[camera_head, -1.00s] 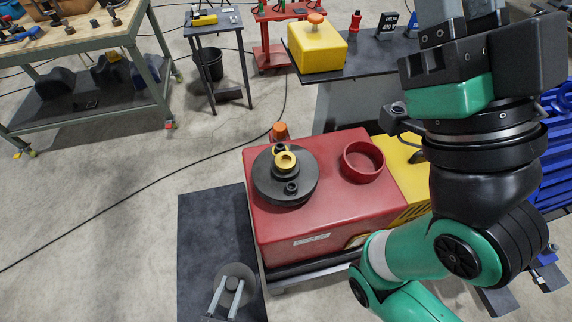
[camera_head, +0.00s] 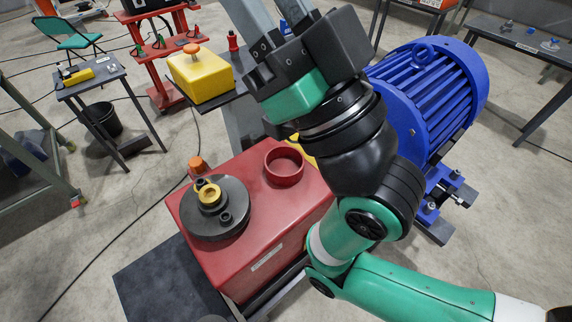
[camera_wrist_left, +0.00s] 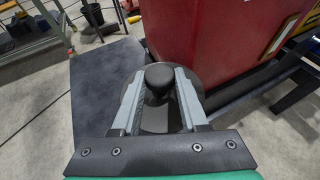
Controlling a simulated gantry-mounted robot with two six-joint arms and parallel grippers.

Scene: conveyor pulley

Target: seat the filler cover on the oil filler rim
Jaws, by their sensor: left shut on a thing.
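The filler cover is a grey disc with a black knob (camera_wrist_left: 159,82). My left gripper (camera_wrist_left: 158,92) is shut on its knob in the left wrist view, with one finger on each side. The cover is apart from the rim, over the dark platform. In the head view only a sliver of the cover shows at the bottom edge. The oil filler rim appears to be the red open ring (camera_head: 284,168) on top of the red housing (camera_head: 258,215); it looks empty. My right gripper (camera_head: 268,14) is raised with its fingers apart, its tips cut off by the top edge.
A black round flange (camera_head: 216,222) with a yellow ring sits on the housing, left of the red ring. An orange cap (camera_head: 197,164) stands behind it. A dark platform (camera_head: 160,280) lies front left. A blue motor (camera_head: 425,95) stands at right, beyond my right arm.

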